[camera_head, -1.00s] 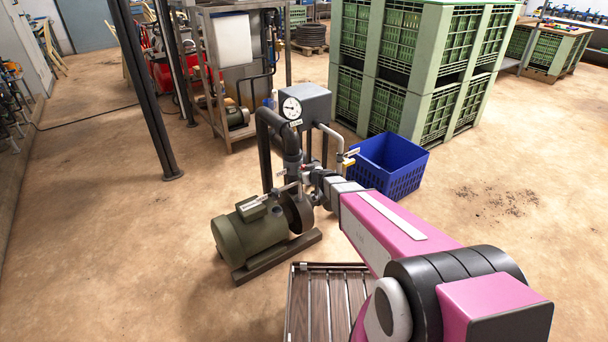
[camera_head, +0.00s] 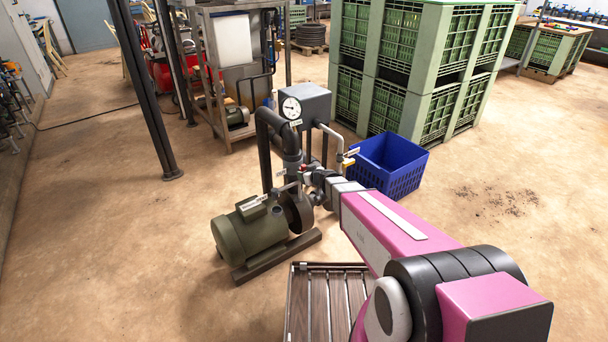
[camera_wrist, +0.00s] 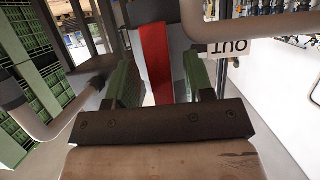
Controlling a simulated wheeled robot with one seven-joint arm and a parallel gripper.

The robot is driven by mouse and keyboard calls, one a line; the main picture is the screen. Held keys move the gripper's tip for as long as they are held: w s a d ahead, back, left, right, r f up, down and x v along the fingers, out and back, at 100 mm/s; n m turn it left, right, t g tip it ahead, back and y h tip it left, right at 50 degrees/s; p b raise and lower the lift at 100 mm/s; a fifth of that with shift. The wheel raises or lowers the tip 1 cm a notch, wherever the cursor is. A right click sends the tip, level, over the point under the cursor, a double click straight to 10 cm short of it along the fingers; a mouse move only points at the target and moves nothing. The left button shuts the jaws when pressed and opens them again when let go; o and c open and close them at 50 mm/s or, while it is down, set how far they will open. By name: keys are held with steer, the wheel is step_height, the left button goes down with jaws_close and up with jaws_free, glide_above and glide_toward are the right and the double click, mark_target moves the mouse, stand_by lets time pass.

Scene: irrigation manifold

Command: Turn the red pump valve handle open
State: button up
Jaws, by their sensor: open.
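The red valve handle (camera_wrist: 155,60) shows in the wrist view as a flat red strip between the two green finger pads of my gripper (camera_wrist: 158,82). My gripper is open, with a visible gap between the handle and each pad. In the head view my gripper (camera_head: 308,178) is at the pump's pipework, and only a small red spot of the handle (camera_head: 303,167) shows beside it. The green pump (camera_head: 245,232) stands on the floor below and to the left. The handle's pivot is hidden.
A pressure gauge (camera_head: 291,108) and dark pipe (camera_head: 265,145) rise behind the gripper. A white pipe (camera_head: 335,138) and blue crate (camera_head: 390,165) are to the right. An upside-down OUT label (camera_wrist: 230,47) is close by in the wrist view.

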steer(key=v, duration=0.9)
steer(key=shift+s+r, duration=0.15)
steer(key=shift+s, duration=0.15)
steer(key=shift+d, duration=0.15)
steer(key=s+d+r+m+g+h, duration=0.2)
steer(key=s+d+g, duration=0.2)
steer(key=s+g, duration=0.55)
steer(key=s+d+r+m+g+h, duration=0.1)
steer(key=s+d+m+h, duration=0.4)
steer(key=s+d, duration=0.6)
steer(key=shift+h, duration=0.5)
